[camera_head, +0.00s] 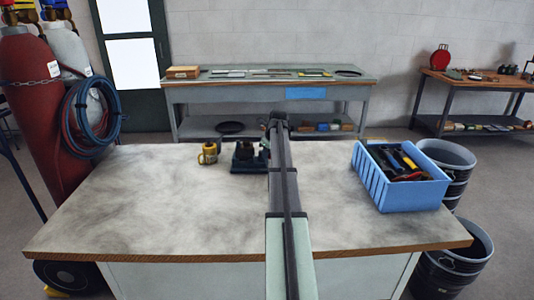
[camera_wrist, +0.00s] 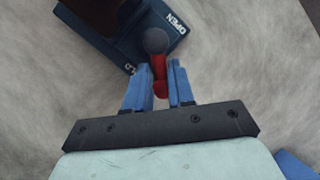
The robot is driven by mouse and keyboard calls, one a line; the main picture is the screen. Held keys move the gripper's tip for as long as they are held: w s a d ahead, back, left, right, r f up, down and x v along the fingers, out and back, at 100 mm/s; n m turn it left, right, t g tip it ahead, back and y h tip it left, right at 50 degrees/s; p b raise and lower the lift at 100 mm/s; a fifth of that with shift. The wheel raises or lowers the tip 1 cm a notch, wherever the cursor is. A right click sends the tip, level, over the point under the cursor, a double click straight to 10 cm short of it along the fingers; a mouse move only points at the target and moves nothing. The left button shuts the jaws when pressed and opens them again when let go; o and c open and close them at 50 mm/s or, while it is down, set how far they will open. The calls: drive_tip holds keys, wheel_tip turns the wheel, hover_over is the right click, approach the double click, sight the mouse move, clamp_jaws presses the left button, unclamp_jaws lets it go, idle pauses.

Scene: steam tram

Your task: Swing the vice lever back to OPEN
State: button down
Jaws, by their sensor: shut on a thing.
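The vice (camera_head: 246,157) is a dark blue block near the far edge of the workbench, partly hidden by my arm. In the wrist view the vice (camera_wrist: 178,22) shows at the top, with the word OPEN on its right corner and another marking, too small to read, at its lower edge. Its lever (camera_wrist: 159,72) has a red shaft and a round dark grey knob at the end. My gripper (camera_wrist: 160,80) has blue fingers on either side of the red shaft and is shut on it. In the head view the fingers are hidden by my arm.
A blue crate (camera_head: 373,177) of tools sits on the right of the workbench (camera_head: 150,215). The left and front of the top are clear. Gas cylinders (camera_head: 35,110) stand at the left.

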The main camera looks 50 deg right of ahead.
drive_tip(key=shift+w+d+n+g+y, duration=0.5)
drive_tip(key=shift+d+n+y, duration=0.45)
drive_tip(key=shift+n, duration=1.9)
drive_tip(key=shift+w+d+n+g+y, duration=0.3)
drive_tip(key=shift+w+d+n+y, duration=0.6)
drive_tip(key=shift+n, duration=1.9)
drive_tip(key=shift+w+d+n+g+y, duration=0.45)
drive_tip(key=shift+n+y, duration=0.8)
drive_tip(key=shift+n, duration=1.6)
drive_tip(key=c, duration=1.1)
unclamp_jaws()
drive_tip(key=shift+r, duration=0.1)
drive_tip(key=v, duration=1.3)
drive_tip(key=shift+s+d+r, duration=0.15)
drive_tip(key=shift+d+r, duration=0.05)
drive_tip(key=shift+r, duration=0.05)
